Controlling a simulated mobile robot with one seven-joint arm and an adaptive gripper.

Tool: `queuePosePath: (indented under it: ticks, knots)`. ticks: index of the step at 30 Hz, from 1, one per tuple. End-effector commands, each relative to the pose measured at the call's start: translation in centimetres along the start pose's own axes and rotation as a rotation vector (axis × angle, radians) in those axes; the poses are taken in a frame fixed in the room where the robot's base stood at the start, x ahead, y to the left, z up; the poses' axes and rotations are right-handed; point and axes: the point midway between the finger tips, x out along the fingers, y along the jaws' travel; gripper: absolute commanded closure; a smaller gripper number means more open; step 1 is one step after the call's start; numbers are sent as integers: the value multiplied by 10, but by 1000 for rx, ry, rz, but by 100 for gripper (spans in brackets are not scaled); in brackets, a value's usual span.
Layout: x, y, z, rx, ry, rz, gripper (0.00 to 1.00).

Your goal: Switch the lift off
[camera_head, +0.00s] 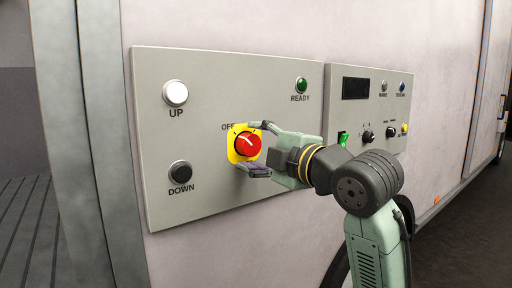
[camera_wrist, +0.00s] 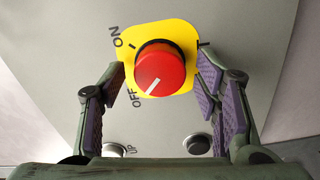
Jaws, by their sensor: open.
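The red rotary knob (camera_head: 248,145) sits on a yellow plate (camera_head: 232,153) on the grey panel, with OFF printed at the upper left. In the wrist view, the knob (camera_wrist: 160,70) has a white line pointing down-left, close to the OFF lettering; ON is printed at the plate's upper left. My gripper (camera_head: 257,148) is open, its fingers on either side of the knob. In the wrist view, my gripper (camera_wrist: 158,98) shows a gap between each purple pad and the red cap. In the head view, a finger hides the plate's right part.
A white UP button (camera_head: 175,93), a black DOWN button (camera_head: 180,172) and a green READY lamp (camera_head: 301,85) are on the same panel. A second panel (camera_head: 340,120) at right has a dark display, a green switch (camera_head: 342,139) and small knobs, close behind my wrist.

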Motion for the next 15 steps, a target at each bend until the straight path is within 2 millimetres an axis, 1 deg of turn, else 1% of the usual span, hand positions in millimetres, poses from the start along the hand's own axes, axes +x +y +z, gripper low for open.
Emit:
queuePosePath:
  ticks: [8,10,13,15]
  knots:
    - [0,0,0,1,0,0,41]
    - [-3,0,0,1,-1,1,41]
    - [-14,1,1,1,-1,2,41]
    - [-26,1,1,1,-3,3,41]
